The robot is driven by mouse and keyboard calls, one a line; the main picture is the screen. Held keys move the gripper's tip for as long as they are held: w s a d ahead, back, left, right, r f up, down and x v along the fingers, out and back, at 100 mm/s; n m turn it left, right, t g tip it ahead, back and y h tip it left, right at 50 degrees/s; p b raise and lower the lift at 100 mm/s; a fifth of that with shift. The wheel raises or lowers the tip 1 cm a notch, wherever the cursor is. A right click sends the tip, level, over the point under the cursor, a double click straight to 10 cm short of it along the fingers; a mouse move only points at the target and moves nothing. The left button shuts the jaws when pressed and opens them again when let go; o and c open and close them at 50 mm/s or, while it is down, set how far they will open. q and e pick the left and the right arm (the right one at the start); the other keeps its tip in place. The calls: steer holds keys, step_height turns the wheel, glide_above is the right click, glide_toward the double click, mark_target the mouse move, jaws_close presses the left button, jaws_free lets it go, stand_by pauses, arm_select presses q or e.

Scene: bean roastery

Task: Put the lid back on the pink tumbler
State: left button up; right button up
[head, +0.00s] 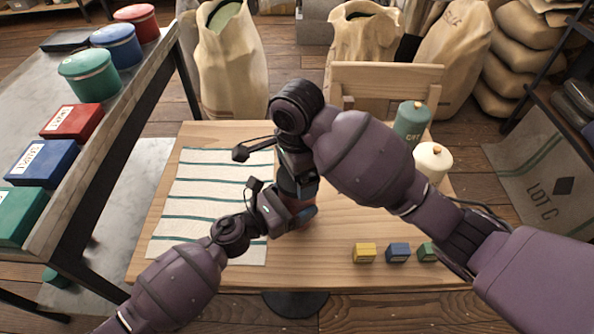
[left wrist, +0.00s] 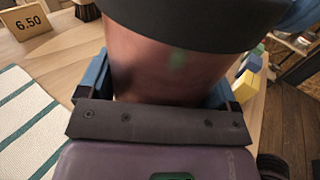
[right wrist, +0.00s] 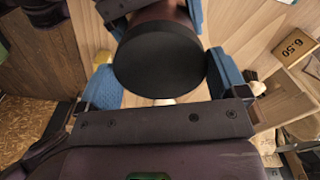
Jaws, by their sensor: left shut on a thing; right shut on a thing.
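The pink tumbler (left wrist: 170,60) fills the middle of the left wrist view, dull reddish pink, with my left gripper (left wrist: 155,85) shut around its body. The black lid (right wrist: 160,60) is a dark round disc in the right wrist view, between the blue fingers of my right gripper (right wrist: 165,85), which is shut on it. Part of the tumbler (right wrist: 160,12) shows behind the lid. In the left wrist view the dark lid (left wrist: 200,15) is at the tumbler's top; whether it is fully seated cannot be told. In the head view my arms mostly hide both.
The wooden table (head: 330,255) carries a striped cloth (head: 200,210) at left. Small yellow (head: 364,253), blue (head: 398,252) and green (head: 427,252) boxes sit at front right. A teal canister (head: 411,125) and a cream canister (head: 433,160) stand at back right. A 6.50 price sign (left wrist: 25,20) stands nearby.

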steer(key=m, duration=0.2)
steer(key=shift+m, duration=0.4)
steer(key=o, duration=0.6)
steer(key=shift+r, duration=2.25)
